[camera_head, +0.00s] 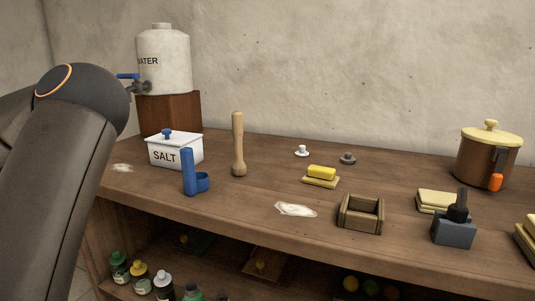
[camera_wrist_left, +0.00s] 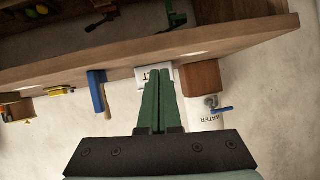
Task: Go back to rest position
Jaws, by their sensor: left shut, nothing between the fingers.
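My left arm rises at the left edge of the head view, with its gripper out of that frame. In the left wrist view my left gripper (camera_wrist_left: 161,85) has its two green fingers together, with nothing between them. That view looks upside down on the counter, and the fingers overlap the white salt box (camera_wrist_left: 141,75). I cannot tell the distance, but no contact shows. In the head view the salt box (camera_head: 175,150) stands closed with its lid on. My right gripper is in neither view.
The wooden counter (camera_head: 265,205) holds a blue scoop-like tool (camera_head: 190,174), a wooden pestle (camera_head: 238,145), a yellow block (camera_head: 321,173), a small wooden box (camera_head: 361,213) and a lidded pot (camera_head: 487,157). A water tank (camera_head: 164,62) stands on a wooden block. Bottles (camera_head: 140,277) sit on the shelf below.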

